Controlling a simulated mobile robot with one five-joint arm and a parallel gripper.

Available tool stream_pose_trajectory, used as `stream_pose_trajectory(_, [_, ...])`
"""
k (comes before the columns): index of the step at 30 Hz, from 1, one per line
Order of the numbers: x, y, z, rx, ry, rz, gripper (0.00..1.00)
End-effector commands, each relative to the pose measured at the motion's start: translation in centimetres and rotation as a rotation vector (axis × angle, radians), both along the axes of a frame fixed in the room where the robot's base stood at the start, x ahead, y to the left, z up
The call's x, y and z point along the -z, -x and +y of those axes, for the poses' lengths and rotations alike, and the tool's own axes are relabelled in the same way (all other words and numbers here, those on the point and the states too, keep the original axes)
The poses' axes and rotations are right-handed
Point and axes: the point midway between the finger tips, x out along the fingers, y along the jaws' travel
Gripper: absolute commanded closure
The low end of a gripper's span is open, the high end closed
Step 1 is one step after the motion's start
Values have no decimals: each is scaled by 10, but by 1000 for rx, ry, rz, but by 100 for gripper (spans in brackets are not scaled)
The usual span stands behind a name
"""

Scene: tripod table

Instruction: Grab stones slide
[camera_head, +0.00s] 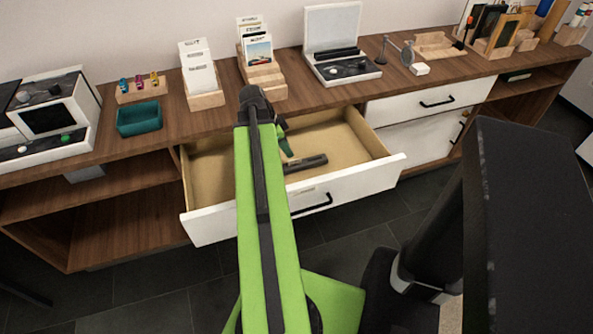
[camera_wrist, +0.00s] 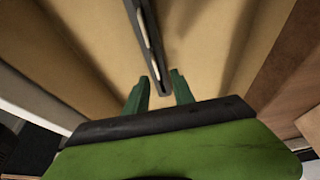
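A long dark slide (camera_head: 306,163) lies in the open drawer (camera_head: 221,182), right of my green arm in the head view. It also shows in the wrist view (camera_wrist: 148,38) as a narrow dark strip with pale inserts along it, probably the stones slide. My gripper (camera_head: 287,143) reaches into the drawer; in the head view my arm hides part of it. In the wrist view my gripper (camera_wrist: 162,82) has its two green fingers apart, with the near end of the slide showing between them. I cannot tell whether either finger touches it.
The drawer's white front (camera_head: 345,187) stands out from the wooden cabinet (camera_head: 150,132). The rest of the visible drawer floor looks bare. On the counter above are a teal tray (camera_head: 138,119), card holders (camera_head: 206,98) and a grey-lidded device (camera_head: 343,68).

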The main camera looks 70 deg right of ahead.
Motion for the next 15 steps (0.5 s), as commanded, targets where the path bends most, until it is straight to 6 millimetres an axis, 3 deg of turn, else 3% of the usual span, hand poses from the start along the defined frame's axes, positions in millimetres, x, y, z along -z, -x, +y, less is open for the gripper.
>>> stream_pose_trajectory(1, [12,2,-2,1,0,0,70])
stream_pose_trajectory(8, [14,5,-2,0,0,0,70])
stream_pose_trajectory(15, [54,18,-5,0,0,0,70])
